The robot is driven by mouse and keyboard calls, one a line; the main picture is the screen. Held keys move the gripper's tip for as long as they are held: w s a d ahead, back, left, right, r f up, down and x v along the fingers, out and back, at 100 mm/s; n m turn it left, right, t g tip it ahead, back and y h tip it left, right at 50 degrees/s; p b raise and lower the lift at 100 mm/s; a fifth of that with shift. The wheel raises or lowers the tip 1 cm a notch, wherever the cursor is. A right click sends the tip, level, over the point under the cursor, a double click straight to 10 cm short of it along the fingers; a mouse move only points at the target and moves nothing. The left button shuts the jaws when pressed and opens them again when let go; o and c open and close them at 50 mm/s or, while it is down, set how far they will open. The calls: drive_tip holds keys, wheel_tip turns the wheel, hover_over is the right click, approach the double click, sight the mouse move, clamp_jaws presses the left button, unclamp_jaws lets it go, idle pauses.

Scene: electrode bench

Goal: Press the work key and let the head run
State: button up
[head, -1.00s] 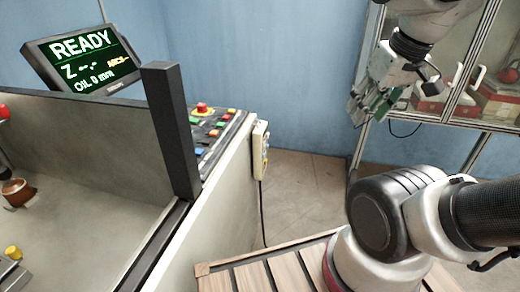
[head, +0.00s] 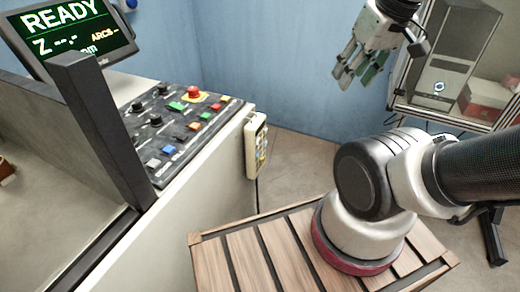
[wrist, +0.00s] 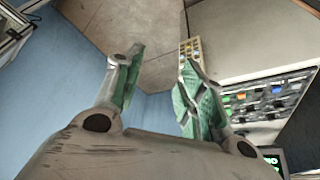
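The control panel (head: 178,136) is a dark sloped plate with several coloured keys, black knobs and a red mushroom button (head: 193,92) on a yellow base. Its green (head: 177,106), orange (head: 194,126) and blue (head: 169,150) keys show, but their labels are too small to read, so I cannot tell which is the work key. The display (head: 70,30) reads READY. My gripper (head: 355,82) hangs in the air right of the panel, apart from it. Its green-padded fingers are spread and empty. In the wrist view the panel (wrist: 262,104) lies right of my gripper (wrist: 162,62).
A cream handheld pendant (head: 256,146) hangs on the machine's side, between panel and gripper. A dark upright post (head: 98,125) stands at the panel's left. A slatted wooden platform (head: 243,258) lies below my arm. A framed cabinet (head: 450,60) stands at the right.

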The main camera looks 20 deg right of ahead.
drive_tip(key=shift+c, duration=0.2)
idle(0.3)
clamp_jaws()
drive_tip(key=shift+a, duration=0.1)
idle(1.1)
